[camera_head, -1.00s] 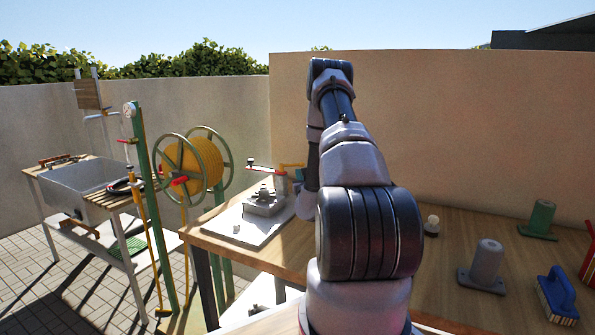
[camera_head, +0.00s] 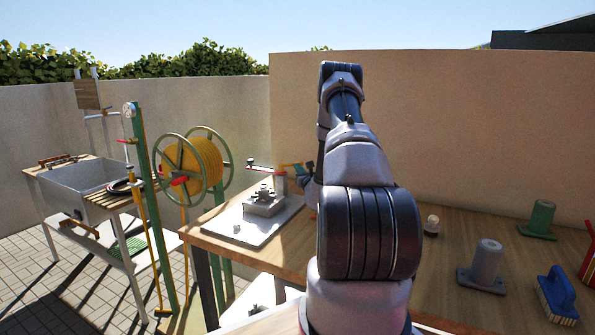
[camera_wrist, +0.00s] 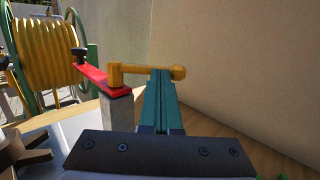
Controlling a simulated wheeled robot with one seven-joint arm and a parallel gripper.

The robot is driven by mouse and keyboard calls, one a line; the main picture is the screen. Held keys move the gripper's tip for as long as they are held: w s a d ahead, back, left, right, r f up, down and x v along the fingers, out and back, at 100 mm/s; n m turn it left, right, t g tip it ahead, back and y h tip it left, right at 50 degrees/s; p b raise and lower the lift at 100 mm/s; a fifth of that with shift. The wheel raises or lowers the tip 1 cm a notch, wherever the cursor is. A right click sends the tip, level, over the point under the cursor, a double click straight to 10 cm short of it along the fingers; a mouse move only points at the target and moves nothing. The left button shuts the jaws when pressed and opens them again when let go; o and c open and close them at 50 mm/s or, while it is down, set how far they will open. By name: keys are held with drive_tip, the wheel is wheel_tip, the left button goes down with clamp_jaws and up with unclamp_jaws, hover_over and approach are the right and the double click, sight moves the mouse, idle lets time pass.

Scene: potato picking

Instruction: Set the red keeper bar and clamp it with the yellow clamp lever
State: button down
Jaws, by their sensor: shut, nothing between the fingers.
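The red keeper bar (camera_wrist: 92,76) lies across the top of a grey post (camera_wrist: 118,112), with a dark knob at its far end. It also shows in the head view (camera_head: 263,170). The yellow clamp lever (camera_wrist: 142,69) has its pivot over the near end of the bar and points right to a rounded knob. In the head view the lever (camera_head: 288,165) is small and partly hidden by my gripper. My gripper (camera_wrist: 161,76) has its teal fingers shut together and empty. The fingertips are right at the lever's arm, short of its knob; I cannot tell whether they touch.
A light board (camera_head: 262,226) on the wooden table carries a grey block (camera_head: 264,205). A yellow hose reel (camera_head: 207,160) stands beyond the table's left edge. A wall rises close behind the fixture. A blue brush (camera_head: 557,293) and grey cylinder (camera_head: 487,264) are far right.

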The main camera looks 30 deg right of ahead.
drive_tip(key=n+y, duration=0.1)
drive_tip(key=w+d+y, duration=0.1)
drive_tip(key=y, duration=0.1)
drive_tip(key=shift+w+n, duration=0.25)
drive_tip(key=shift+n, duration=0.15)
